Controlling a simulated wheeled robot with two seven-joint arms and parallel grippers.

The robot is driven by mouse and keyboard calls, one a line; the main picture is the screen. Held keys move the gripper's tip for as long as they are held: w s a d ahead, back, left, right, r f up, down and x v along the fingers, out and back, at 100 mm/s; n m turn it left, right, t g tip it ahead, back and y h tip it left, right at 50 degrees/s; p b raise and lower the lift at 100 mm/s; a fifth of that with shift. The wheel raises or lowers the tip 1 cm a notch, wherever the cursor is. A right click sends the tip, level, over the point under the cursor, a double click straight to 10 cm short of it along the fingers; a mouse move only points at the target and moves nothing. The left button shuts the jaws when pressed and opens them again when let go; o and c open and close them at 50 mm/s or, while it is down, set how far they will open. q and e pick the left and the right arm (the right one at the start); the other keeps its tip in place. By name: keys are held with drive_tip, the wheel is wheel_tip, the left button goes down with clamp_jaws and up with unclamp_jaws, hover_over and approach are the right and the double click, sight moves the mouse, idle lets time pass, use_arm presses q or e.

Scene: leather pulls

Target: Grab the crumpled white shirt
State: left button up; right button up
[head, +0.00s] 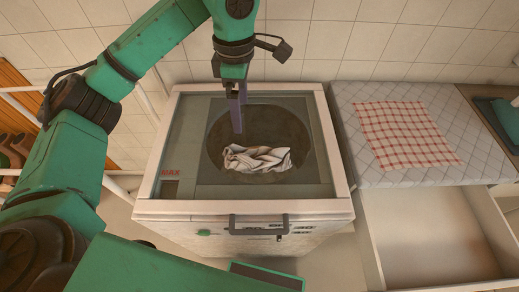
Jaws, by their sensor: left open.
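My left gripper (238,118) points down from above, just behind and left of the shirt's upper edge. Its purple fingers are open, and I see no cloth between them. From this angle I cannot tell whether the fingertips touch the shirt. My right gripper is not in view.
The washing machine (341,160) has a pale raised rim and a front handle (258,224). To its right, a quilted surface (360,120) carries a red checked cloth (407,134). An open, empty drawer (430,235) juts out below. A tiled wall stands behind.

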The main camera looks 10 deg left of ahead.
use_arm(q)
drive_tip(key=b, duration=0.4)
hover_over(244, 157)
drive_tip(key=w, duration=0.1)
wheel_tip(244, 157, down, 5)
drive_tip(key=shift+w+a, duration=0.25)
drive_tip(key=shift+a, duration=0.05)
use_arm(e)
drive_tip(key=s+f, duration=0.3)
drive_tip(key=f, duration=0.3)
use_arm(q)
wheel_tip(244, 157, down, 5)
drive_tip(key=shift+w+r+p, duration=0.1)
drive_tip(key=shift+p, duration=0.9)
wheel_tip(244, 157, down, 9)
drive_tip(key=p, duration=0.4)
drive_tip(key=shift+r, duration=0.1)
drive_tip(key=shift+f, duration=0.4)
drive_tip(key=c, duration=1.3)
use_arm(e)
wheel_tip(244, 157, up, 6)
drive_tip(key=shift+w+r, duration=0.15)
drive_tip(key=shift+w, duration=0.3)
use_arm(q)
drive_tip(key=shift+r, duration=0.2)
